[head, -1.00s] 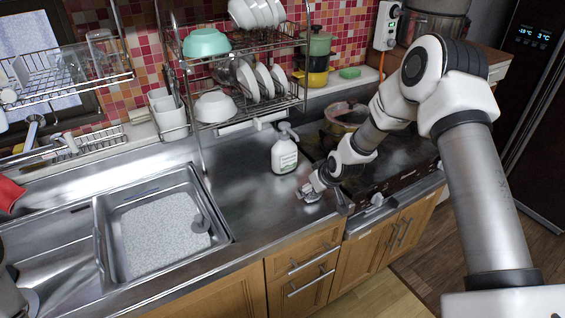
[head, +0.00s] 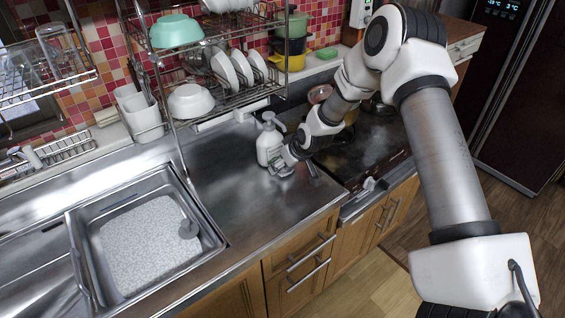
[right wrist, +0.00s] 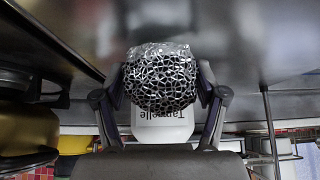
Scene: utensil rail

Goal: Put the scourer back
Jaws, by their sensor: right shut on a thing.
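The scourer (right wrist: 160,78) is a round ball of silvery metal mesh in the right wrist view. My right gripper (right wrist: 161,84) is shut on it, with one finger on each side. In the head view my right gripper (head: 284,168) is low over the steel counter, close beside the white pump bottle (head: 269,146). The scourer is too small there to make out clearly. In the right wrist view the bottle's label (right wrist: 162,133) shows upside down behind the scourer. I cannot tell whether the scourer touches the counter or bottle. My left gripper is not in view.
The sink (head: 150,245) lies to the left, with bare counter (head: 240,205) between it and my gripper. A dish rack (head: 225,95) with bowls and plates stands behind. The dark stove (head: 370,145) is to the right.

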